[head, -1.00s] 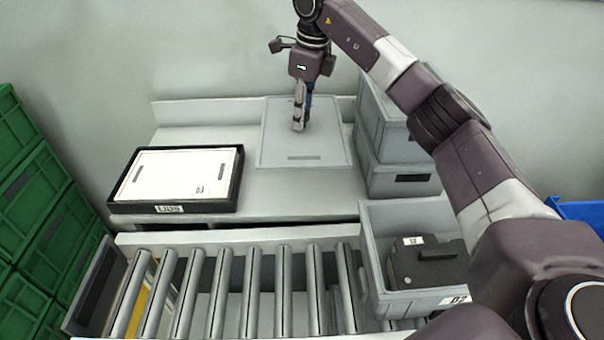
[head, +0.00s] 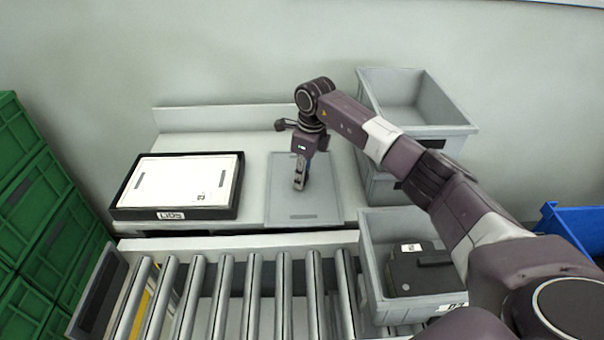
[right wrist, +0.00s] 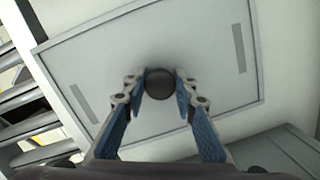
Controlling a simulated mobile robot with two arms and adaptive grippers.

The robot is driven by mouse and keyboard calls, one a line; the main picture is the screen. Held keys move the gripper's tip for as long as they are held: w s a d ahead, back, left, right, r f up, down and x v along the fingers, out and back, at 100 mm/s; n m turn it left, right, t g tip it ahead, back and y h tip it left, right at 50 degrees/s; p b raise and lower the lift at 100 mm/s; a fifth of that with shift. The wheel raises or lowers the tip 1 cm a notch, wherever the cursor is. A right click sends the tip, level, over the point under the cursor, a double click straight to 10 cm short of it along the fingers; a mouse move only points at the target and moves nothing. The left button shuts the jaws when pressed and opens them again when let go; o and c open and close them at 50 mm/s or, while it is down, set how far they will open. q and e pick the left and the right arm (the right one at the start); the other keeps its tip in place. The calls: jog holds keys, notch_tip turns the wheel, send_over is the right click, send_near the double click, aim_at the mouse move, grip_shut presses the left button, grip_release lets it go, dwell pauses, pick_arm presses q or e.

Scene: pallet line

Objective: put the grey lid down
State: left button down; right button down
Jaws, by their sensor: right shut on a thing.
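The grey lid (head: 318,205) is a flat rectangle with a dark round knob (right wrist: 160,87) in its middle. In the head view it lies level at or just above the pale table, right of the black-framed tray; I cannot tell whether it touches the table. My right gripper (head: 299,186) points down at the lid's middle and is shut on the knob. In the right wrist view the lid (right wrist: 180,50) fills most of the picture, with the blue-padded fingers on both sides of the knob. My left gripper is out of view.
A black-framed tray (head: 122,213) marked LIDS holds a white lid (head: 180,181). Grey crates (head: 450,130) are stacked at the right. A grey crate (head: 372,287) with a dark box (head: 425,268) stands at the roller conveyor (head: 220,295). Green crates (head: 30,215) stand left, a blue bin (head: 570,225) right.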

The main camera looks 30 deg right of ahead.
aim_at(307, 178)
jog(key=shift+f, duration=0.1)
jog(key=c, duration=1.6)
grip_release()
jog(key=shift+r, duration=0.6)
jog(key=r, duration=0.3)
jog(key=s+r+b, duration=0.1)
jog(key=r, duration=0.7)
jog(key=shift+s+d+b, duration=0.3)
jog(key=shift+d+b, duration=0.05)
jog(key=shift+b, duration=0.05)
